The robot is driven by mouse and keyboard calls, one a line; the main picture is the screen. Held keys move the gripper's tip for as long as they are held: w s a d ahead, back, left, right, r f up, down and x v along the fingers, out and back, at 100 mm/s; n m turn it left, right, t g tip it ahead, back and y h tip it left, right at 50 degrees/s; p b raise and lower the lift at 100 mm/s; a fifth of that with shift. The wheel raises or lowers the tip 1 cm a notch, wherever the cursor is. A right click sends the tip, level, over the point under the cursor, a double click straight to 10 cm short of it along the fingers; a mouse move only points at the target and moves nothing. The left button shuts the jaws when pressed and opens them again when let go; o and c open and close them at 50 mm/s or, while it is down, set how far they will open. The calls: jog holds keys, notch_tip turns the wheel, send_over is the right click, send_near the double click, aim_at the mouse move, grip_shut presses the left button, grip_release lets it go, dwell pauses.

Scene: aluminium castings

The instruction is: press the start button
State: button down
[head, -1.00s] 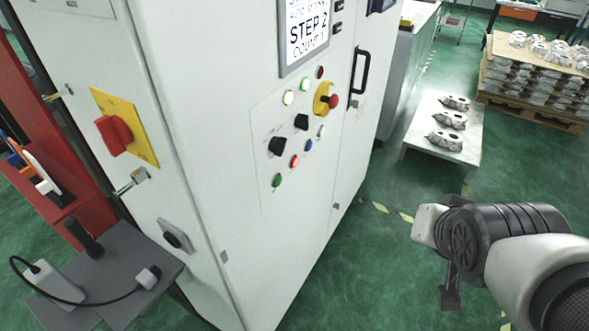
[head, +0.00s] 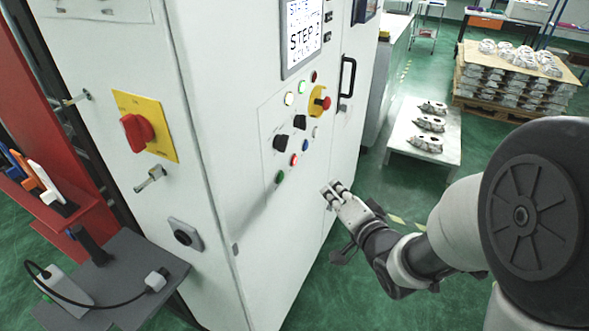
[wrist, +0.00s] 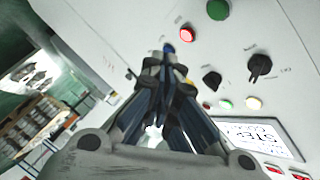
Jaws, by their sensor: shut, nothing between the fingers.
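A white cabinet holds a control panel (head: 270,130) with several small round buttons and black knobs. A green button (head: 279,177) is at the panel's lower left, below a red button (head: 294,159). The green button (wrist: 217,9) and red button (wrist: 187,34) also show in the wrist view. The button labels are too small to read. My gripper (head: 331,192) is shut and empty, to the right of the green button and apart from it in the head view. In the wrist view my fingertips (wrist: 166,60) lie just below a partly hidden blue button (wrist: 169,47); contact cannot be told.
A red emergency button on a yellow base (head: 320,101) and a black door handle (head: 346,78) are nearby on the cabinet. A display (head: 302,38) sits above. A low table (head: 400,150) with castings stands behind my arm. A red rotary switch (head: 137,131) is at left.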

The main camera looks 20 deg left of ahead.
aim_at(280, 177)
jog(key=shift+w+a, duration=0.1)
jog(key=a, duration=0.8)
jog(key=shift+w+a, duration=0.3)
dwell(1.5)
jog(key=shift+a+b, duration=0.4)
jog(key=shift+b, duration=0.05)
jog(key=shift+a, duration=0.45)
dwell(0.6)
jog(key=shift+d, duration=0.15)
jog(key=shift+d+b, duration=0.45)
jog(key=shift+d, duration=0.25)
